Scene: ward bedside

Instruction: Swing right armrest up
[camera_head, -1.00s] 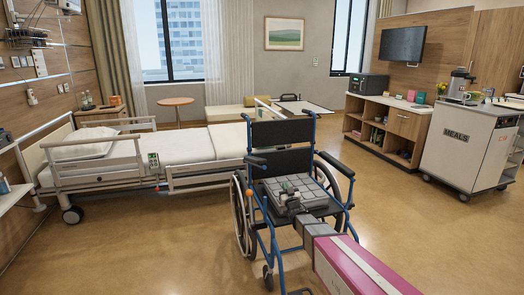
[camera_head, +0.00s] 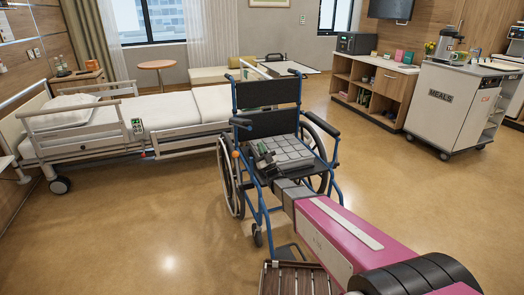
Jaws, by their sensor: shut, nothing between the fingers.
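A blue-framed wheelchair (camera_head: 262,212) with a black backrest stands in the middle, its front toward me. Its picture-left armrest (camera_head: 241,123) and picture-right armrest (camera_head: 321,125) have dark pads, and both lie down, roughly level. A grey gridded cushion (camera_head: 293,151) lies on the seat. My gripper (camera_head: 264,156) is small in the picture, shut and empty. It appears over the picture-left front of the seat, just below and right of the picture-left armrest. Whether it touches the armrest or frame, I cannot tell. My arm hides part of the chair's picture-right front.
A bed (camera_head: 170,108) with rails stands behind and left of the wheelchair. A meal cart (camera_head: 455,105) and a low cabinet (camera_head: 370,90) stand at the right. A slatted brown thing (camera_head: 297,280) is at the bottom edge. Floor is open left and right of the chair.

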